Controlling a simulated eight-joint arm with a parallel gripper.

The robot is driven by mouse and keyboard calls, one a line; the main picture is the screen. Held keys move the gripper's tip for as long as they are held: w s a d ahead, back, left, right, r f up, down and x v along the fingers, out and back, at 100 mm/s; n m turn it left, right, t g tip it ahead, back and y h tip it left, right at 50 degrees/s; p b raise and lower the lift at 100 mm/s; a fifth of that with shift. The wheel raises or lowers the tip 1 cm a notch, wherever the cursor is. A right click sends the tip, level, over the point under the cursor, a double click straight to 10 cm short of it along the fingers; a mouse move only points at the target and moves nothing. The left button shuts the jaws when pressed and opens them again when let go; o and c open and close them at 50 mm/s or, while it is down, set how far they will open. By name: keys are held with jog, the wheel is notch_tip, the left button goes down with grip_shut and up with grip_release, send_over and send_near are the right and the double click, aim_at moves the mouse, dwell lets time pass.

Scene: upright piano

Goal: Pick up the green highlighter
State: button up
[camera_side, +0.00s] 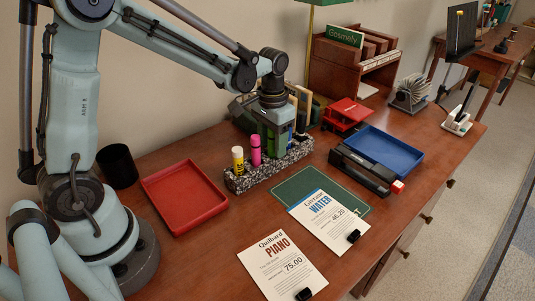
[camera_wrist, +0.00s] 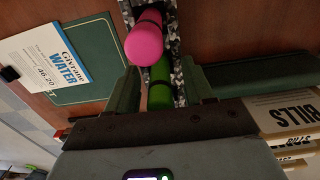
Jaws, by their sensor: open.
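The green highlighter (camera_wrist: 160,88) stands in a black-and-white speckled holder (camera_side: 247,182), behind the pink highlighter (camera_wrist: 145,42) in the wrist view. My gripper (camera_wrist: 162,92) is open, with one finger on each side of the green highlighter. Gaps show between the fingers and the highlighter. In the side view my gripper (camera_side: 281,150) points down into the holder and mostly hides the green highlighter. The pink highlighter (camera_side: 255,151) stands just left of it, with a yellow glue stick (camera_side: 238,160) at the holder's left end.
A red tray (camera_side: 185,197) lies left of the holder. A bills organizer (camera_wrist: 285,110) stands close behind my gripper.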

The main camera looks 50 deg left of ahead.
grip_shut()
jog(key=shift+r, duration=0.1)
jog(key=shift+r, duration=0.5)
notch_tip(320, 180, up, 3)
jog(key=shift+s+d+r, duration=0.1)
jog(key=shift+d+r, duration=0.05)
jog(key=s+d+r, duration=0.5)
jog(key=d+r, duration=0.1)
jog(key=d, duration=0.4)
jog(key=shift+s+r, duration=0.15)
jog(key=shift+r, duration=0.15)
